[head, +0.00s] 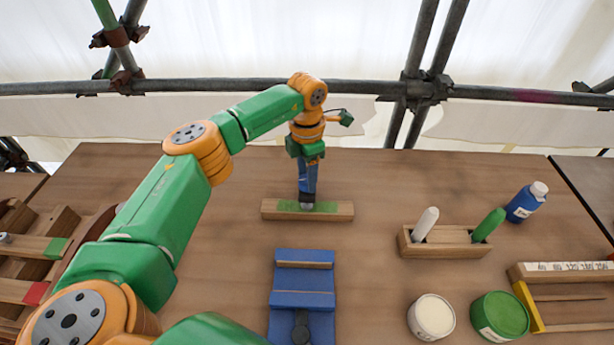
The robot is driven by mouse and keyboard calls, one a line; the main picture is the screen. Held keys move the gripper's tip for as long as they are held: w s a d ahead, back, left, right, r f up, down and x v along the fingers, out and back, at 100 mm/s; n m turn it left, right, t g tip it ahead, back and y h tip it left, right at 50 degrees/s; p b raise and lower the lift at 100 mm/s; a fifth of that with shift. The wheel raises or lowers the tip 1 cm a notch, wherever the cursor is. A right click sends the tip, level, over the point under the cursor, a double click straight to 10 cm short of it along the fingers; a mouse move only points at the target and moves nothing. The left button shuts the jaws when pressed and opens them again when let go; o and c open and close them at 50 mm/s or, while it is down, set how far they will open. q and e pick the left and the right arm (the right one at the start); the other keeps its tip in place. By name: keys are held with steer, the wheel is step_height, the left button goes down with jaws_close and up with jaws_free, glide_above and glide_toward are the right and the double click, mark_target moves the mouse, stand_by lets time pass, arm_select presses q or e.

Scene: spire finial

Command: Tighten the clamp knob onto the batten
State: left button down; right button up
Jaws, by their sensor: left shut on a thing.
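A wooden batten (342,210) with a green patch along its middle lies crosswise near the table's centre. My left gripper (307,204) points straight down over the green patch and is shut on the batten at its middle; the fingertips are small and partly hidden. A blue clamp (303,280) stands on the near side of the batten, apart from it, with a thin strip of wood across its far part. A dark clamp knob (300,326) sits at the clamp's near end, with nothing gripping it. My right gripper is not in view.
A wooden holder (447,250) with a white and a green marker stands at right, with a blue bottle (526,202) behind. A white tin (431,316) and a green tin (499,316) stand nearer. A wooden rack (40,245) is at left. Scaffold pipes (220,85) cross the back.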

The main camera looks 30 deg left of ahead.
arm_select(q)
steer(key=m, duration=0.3)
steer(key=shift+w+m, duration=0.1)
steer(key=shift+m, duration=0.3)
steer(key=m, duration=0.4)
steer(key=shift+b, duration=0.4)
steer(key=m, duration=0.4)
steer(key=shift+r+m, duration=0.1)
steer(key=shift+m, duration=1.8)
steer(key=shift+m, duration=0.3)
steer(key=shift+c, duration=1.5)
jaws_free()
